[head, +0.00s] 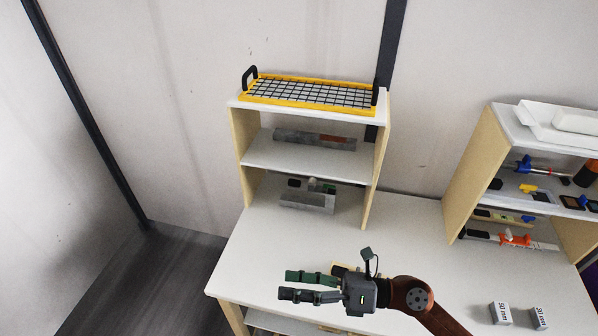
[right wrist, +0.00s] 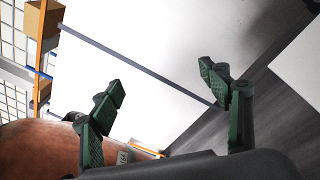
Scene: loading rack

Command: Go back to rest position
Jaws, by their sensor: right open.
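My right gripper (head: 283,285) is above the front left part of the white table (head: 262,235) in the head view, its fingers pointing left. Its two green-black fingers are apart and nothing is between them. The right wrist view shows the same open fingers (right wrist: 160,88) with wall and dark floor behind them. My left gripper is not in view.
A small shelf (head: 375,160) stands at the table's back, with a yellow-edged grid tray (head: 310,92) on top and grey blocks inside. A second shelf (head: 470,175) with tools stands at right. Two "50 mm" blocks (head: 500,313) lie front right. Dark floor (head: 150,285) is clear at left.

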